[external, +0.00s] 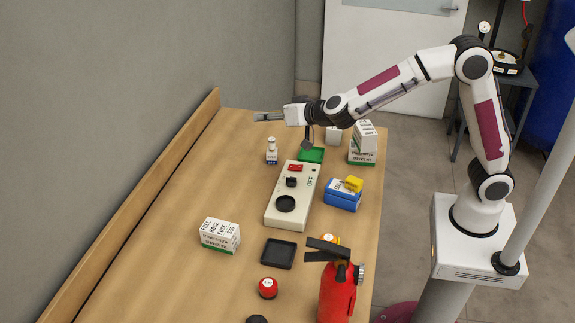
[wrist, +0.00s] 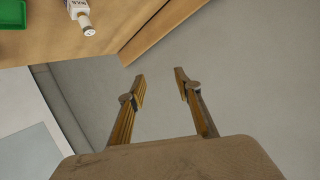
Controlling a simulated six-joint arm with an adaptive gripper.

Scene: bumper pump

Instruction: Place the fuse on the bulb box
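I cannot tell for certain which things are the fuse and the bulb box. A white box with a green base and black print (external: 220,235) lies at the left middle of the table; its small print seems to include "fuse". Two similar printed boxes (external: 363,146) are stacked at the far right edge, the upper one turned. A small white and blue cylinder-like item (external: 271,151) stands near the far end; it also shows at the top of the wrist view (wrist: 84,16). My gripper (external: 262,116) is raised above the table's far end, pointing left, open and empty (wrist: 159,75).
A beige switch panel (external: 272,215) takes the table's middle, with a green tray (external: 311,155) beyond it. A blue box (external: 342,200) with a yellow piece on it, a black tray (external: 278,253), a red round item (external: 268,288) and a fire extinguisher (external: 338,292) stand around.

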